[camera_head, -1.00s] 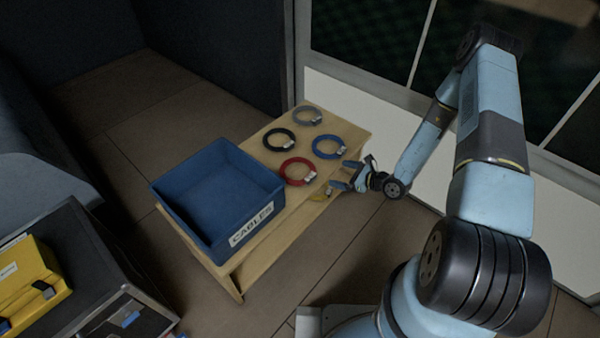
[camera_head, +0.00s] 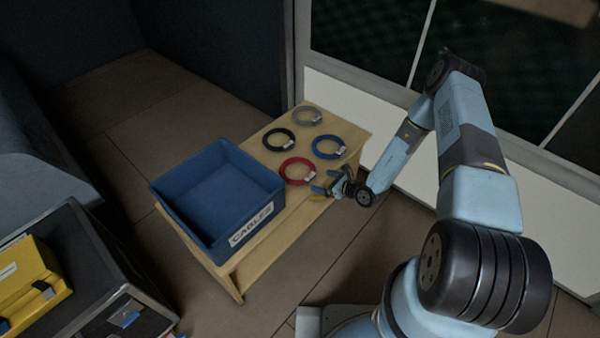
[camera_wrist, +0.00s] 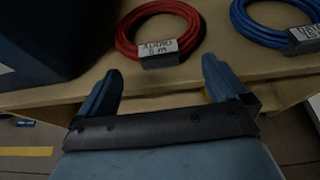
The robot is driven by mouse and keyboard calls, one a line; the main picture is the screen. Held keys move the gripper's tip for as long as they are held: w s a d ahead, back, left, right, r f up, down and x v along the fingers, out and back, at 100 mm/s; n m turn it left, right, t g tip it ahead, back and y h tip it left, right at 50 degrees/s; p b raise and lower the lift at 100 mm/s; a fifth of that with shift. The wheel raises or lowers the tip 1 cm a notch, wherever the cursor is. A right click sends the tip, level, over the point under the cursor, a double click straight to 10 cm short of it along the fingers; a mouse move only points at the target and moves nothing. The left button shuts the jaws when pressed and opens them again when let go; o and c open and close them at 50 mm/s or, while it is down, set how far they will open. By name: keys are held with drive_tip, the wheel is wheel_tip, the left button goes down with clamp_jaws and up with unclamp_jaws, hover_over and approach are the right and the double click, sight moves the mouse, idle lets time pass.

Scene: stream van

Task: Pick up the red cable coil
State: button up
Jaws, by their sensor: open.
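The red cable coil (camera_head: 288,175) lies flat on the wooden bench (camera_head: 262,238), just right of the blue bin. Its white label is on its right side. In the wrist view the red coil (camera_wrist: 128,28) is just beyond my gripper, with its label and dark clip facing me. My gripper (camera_head: 325,180) is open and empty at the bench's right edge, close beside the coil. In the wrist view the two blue fingers of my gripper (camera_wrist: 160,82) are spread apart, short of the coil and not touching it.
A blue bin (camera_head: 251,232) labelled CABLES stands on the bench left of the coil. A blue coil (camera_head: 317,150), a black coil (camera_head: 268,144) and a grey coil (camera_head: 297,119) lie behind the red one. A white-based glazed wall runs along the right.

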sight(313, 178)
drive_tip(key=shift+x, duration=2.65)
drive_tip(key=shift+s+a, duration=0.1)
drive_tip(key=c, duration=1.5)
drive_tip(key=shift+c, duration=0.3)
drive_tip(key=shift+r, duration=0.1)
